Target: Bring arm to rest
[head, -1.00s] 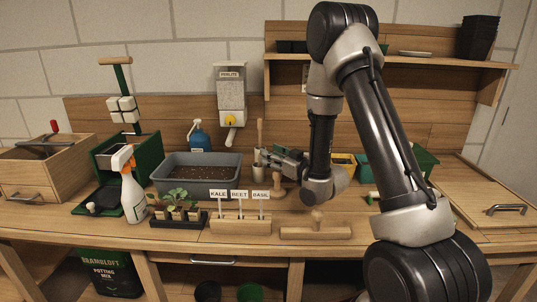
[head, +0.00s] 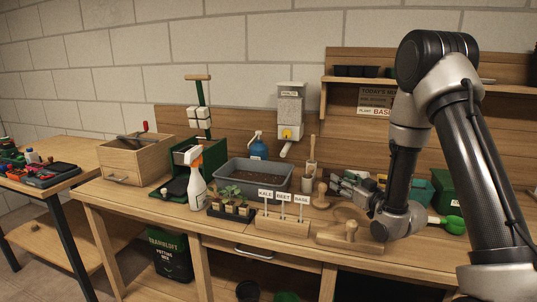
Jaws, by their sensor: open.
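My gripper (head: 343,186) is in the head view, above the bench (head: 135,198) at the right of the soil tray. It points left and looks empty, with its jaws apart. My arm comes in from the right edge and folds down from a high elbow. A wooden stamp (head: 321,196) stands just left of the fingertips; I cannot tell whether they touch. A wooden block with a knob (head: 349,238) lies in front of my wrist. My arm hides part of the bench and shelf behind it.
A grey soil tray (head: 280,182), a seedling tray (head: 232,212), a label holder (head: 283,226) and a spray bottle (head: 197,182) stand on the bench. A wooden shelf (head: 345,85) is behind my arm. A side table (head: 75,150) with tools stands at far left.

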